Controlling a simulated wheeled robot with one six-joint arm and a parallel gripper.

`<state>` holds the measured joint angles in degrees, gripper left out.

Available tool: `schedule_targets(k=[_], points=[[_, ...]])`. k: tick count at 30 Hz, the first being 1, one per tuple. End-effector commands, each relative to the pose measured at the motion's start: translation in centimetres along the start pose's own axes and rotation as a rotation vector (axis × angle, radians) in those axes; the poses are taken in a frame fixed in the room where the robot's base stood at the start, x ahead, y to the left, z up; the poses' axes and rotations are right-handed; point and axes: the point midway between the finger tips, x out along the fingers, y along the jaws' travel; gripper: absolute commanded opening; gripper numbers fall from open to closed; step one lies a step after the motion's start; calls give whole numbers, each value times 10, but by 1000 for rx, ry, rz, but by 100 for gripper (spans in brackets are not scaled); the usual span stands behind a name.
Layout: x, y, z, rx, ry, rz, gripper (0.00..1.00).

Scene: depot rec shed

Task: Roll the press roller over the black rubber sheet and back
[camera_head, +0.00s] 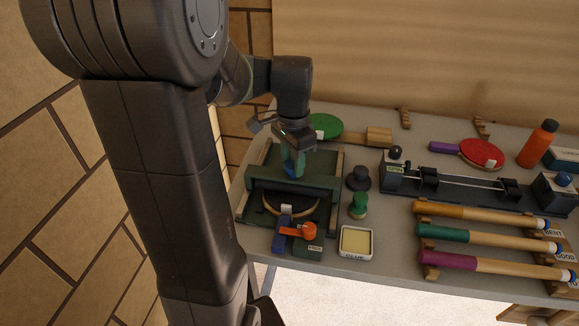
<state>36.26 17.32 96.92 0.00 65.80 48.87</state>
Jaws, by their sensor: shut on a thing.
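A dark green press (249,216) stands at the left end of the table. The black rubber sheet (293,201) appears as a dark round face with a pale wooden edge, lying in the press bed. A dark green bar, which looks like the press roller (270,179), crosses the bed just behind that round face. My gripper (293,152) is above the far part of the press, shut on an upright teal and blue piece that looks like the roller's handle. The fingertips and the roller's contact with the sheet are hidden from this view.
Racked handles (500,238) fill the right.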

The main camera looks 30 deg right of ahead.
Motion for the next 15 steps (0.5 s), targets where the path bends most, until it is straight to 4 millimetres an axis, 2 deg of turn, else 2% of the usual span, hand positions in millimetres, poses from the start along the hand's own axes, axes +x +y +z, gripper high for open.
schedule_targets(k=[9, 15], points=[[-4, -57, -57, -1, 0, 0, 0], [-3, -86, -86, -1, 1, -1, 0]])
